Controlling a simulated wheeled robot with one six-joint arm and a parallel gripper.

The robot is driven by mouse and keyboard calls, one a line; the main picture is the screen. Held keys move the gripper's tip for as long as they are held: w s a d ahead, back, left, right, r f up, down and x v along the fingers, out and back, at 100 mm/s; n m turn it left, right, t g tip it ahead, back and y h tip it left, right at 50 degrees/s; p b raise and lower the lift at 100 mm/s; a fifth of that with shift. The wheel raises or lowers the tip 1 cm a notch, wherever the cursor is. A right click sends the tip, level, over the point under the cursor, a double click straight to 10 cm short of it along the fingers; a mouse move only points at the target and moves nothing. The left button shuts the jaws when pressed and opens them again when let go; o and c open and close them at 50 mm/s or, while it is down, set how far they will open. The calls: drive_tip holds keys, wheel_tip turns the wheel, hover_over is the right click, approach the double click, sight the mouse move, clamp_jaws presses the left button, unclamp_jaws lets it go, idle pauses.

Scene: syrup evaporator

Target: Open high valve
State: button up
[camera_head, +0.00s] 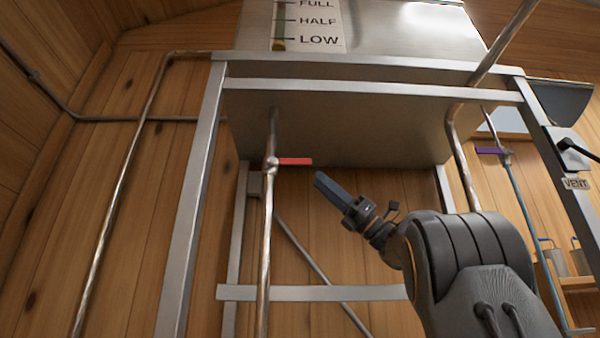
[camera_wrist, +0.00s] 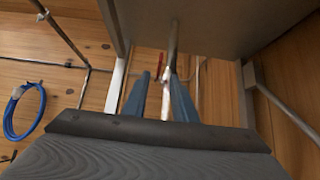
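A valve with a red lever handle (camera_head: 294,161) sits on a vertical metal pipe under the steel tank. The handle lies horizontal, pointing right from the silver valve body (camera_head: 271,164). My gripper (camera_head: 321,180) is just right of and below the handle's free end, apart from it in the head view. In the wrist view, the two blue fingers (camera_wrist: 160,76) are apart with nothing held between them. The red handle (camera_wrist: 161,64) shows small beyond the fingertips, in line with the gap. A second valve with a purple handle (camera_head: 489,150) is farther right.
A metal frame leg (camera_head: 193,190) stands left of the red valve. A blue coiled hose (camera_wrist: 25,110) is at left in the wrist view.

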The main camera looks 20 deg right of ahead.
sight(289, 161)
drive_tip(key=shift+p+x, duration=2.4)
drive_tip(key=shift+x, duration=1.3)
drive_tip(key=shift+s, duration=0.15)
clamp_jaws()
drive_tip(key=shift+r, duration=0.1)
